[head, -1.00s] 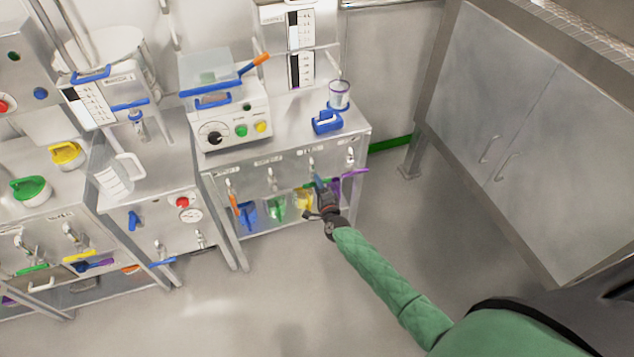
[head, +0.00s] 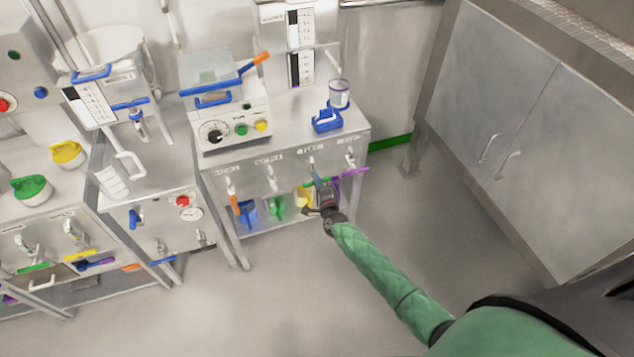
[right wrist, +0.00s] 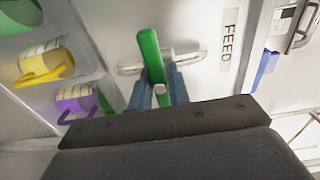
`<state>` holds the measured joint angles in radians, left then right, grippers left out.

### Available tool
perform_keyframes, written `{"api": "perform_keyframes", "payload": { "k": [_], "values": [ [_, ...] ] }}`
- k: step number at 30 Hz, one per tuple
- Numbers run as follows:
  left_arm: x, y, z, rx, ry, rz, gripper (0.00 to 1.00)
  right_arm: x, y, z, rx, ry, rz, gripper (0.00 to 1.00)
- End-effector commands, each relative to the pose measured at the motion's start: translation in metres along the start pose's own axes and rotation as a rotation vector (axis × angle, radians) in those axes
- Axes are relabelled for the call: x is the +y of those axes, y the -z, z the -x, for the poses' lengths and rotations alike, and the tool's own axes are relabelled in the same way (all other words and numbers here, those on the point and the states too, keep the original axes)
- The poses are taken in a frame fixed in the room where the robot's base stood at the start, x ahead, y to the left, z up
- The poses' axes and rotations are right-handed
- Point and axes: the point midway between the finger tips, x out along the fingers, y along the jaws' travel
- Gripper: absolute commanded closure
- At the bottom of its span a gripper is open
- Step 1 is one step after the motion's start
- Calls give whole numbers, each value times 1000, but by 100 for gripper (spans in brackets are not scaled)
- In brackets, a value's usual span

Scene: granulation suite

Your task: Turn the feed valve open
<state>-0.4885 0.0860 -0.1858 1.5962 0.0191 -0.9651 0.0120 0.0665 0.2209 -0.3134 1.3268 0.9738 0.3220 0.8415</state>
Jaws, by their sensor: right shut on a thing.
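The feed valve shows in the right wrist view beside a label reading FEED (right wrist: 228,42). It has a green lever handle (right wrist: 150,62) set across a pale metal pipe (right wrist: 185,56). My right gripper (right wrist: 160,92) has its two blue-grey fingers on either side of the green lever, shut on it near its pivot. In the head view my right gripper (head: 324,190) is at the front panel of the middle bench, at the green lever (head: 318,182), which it partly hides. My left gripper is not in view.
A purple lever (head: 352,172) is close on the right of my gripper and an orange one (head: 234,204) farther left. Coloured scoops, including a yellow one (head: 304,197), stand on the shelf below. A steel cabinet (head: 490,110) stands right. The floor in front is clear.

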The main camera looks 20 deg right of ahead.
Motion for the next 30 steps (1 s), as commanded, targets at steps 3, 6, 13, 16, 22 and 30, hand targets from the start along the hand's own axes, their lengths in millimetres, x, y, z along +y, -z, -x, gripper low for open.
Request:
{"api": "perform_keyframes", "payload": {
  "k": [3,6,13,16,22,30],
  "values": [
    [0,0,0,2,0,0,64,1,-1,0,0,-2,34,100],
    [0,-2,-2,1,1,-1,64,1,-1,1,0,-2,86,100],
    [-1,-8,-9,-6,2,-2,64,1,0,1,1,-2,269,100],
    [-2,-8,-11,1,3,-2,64,1,-1,1,0,-2,364,100],
    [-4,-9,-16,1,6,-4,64,1,-1,1,-1,-3,554,100],
    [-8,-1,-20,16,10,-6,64,1,-1,1,-1,-3,811,100]
  ]
}}
